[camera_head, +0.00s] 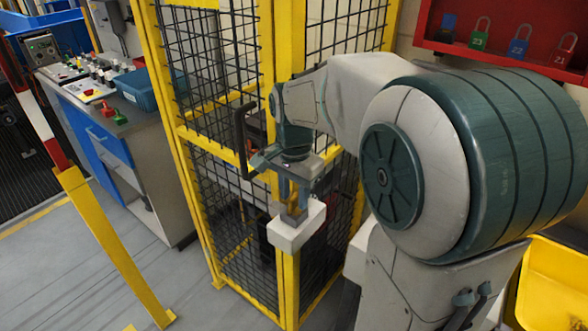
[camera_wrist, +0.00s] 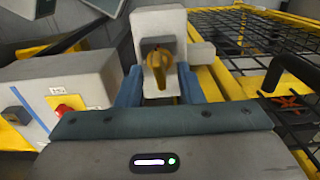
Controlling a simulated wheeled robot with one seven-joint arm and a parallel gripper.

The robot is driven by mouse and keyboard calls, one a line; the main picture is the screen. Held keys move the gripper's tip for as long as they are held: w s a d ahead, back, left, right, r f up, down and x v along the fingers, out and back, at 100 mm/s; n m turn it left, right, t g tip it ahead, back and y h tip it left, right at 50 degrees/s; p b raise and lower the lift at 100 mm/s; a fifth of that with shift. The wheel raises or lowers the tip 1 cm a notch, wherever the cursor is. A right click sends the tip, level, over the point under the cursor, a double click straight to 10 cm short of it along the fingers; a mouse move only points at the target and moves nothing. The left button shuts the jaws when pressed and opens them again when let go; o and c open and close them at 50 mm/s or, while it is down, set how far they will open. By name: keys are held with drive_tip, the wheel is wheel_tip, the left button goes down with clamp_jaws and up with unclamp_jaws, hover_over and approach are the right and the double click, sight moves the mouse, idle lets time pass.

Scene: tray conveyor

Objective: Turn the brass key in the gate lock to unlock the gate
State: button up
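The gate lock is a pale grey box (camera_head: 296,229) on the yellow gate post. It also shows straight ahead in the wrist view (camera_wrist: 159,20). The brass key (camera_wrist: 158,66) sticks out of the dark lock face, its bow towards the camera. My gripper (camera_wrist: 160,76) has one blue finger on each side of the key, with a gap showing between key and fingers. In the head view my gripper (camera_head: 292,200) points down at the lock, and its fingers largely hide the key. The yellow-framed mesh gate (camera_head: 270,75) stands behind my arm.
A black gate handle (camera_head: 240,135) stands just left of my wrist. A control bench (camera_head: 100,110) with buttons is at the left. A red padlock board (camera_head: 430,38) hangs at the upper right, and a yellow bin (camera_head: 550,290) is at the lower right. A grey box with a red button (camera_wrist: 62,101) is left of my gripper.

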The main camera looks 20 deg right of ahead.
sight(294, 195)
wheel_tip(294, 195, up, 12)
drive_tip(key=s+f+n+t, duration=0.3)
drive_tip(key=s+f+n, duration=0.7)
drive_tip(key=s+f, duration=0.3)
drive_tip(key=shift+s+n, duration=0.4)
drive_tip(key=shift+s, duration=0.25)
